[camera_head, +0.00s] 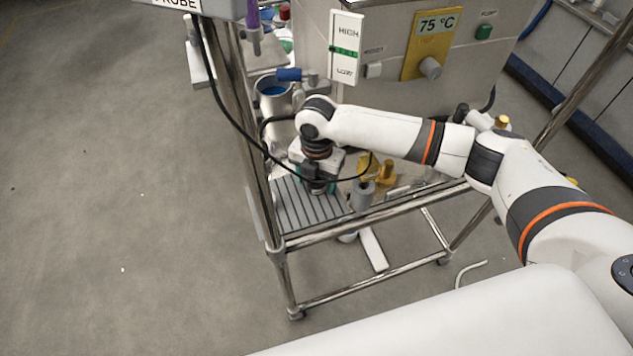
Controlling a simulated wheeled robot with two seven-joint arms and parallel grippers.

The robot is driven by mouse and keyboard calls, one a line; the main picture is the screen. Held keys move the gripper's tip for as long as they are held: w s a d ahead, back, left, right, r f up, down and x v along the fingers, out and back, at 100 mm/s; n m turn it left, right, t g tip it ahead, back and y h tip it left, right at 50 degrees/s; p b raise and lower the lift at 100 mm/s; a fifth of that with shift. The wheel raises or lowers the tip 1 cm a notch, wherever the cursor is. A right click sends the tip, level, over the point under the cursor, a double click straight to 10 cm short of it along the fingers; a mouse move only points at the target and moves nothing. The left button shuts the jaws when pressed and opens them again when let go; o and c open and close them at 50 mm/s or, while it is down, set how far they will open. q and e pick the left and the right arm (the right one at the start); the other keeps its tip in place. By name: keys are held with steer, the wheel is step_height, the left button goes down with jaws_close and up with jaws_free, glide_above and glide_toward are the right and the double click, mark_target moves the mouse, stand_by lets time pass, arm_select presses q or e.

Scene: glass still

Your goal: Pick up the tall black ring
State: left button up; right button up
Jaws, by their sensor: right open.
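My right arm comes in from the right and its hand points down over the grey ribbed tray (290,208) on the cart. The right gripper (318,184) is open, low over the back part of the tray. A small dark shape shows around the fingertips. I cannot tell whether it is the tall black ring or part of the fingers. The ring does not show clearly anywhere else; the hand and wrist hide part of the tray. My left gripper is out of view.
A grey cylinder (362,195) and brass-coloured parts (386,173) stand just right of the gripper. A metal pot (273,96) with blue contents stands behind. A black cable (228,98) loops past the hand. The metal cart frame (380,225) edges the tray; left floor is clear.

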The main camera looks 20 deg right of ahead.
steer(key=c, duration=1.3)
step_height(320, 180, up, 10)
steer(key=o, duration=0.7)
jaws_close()
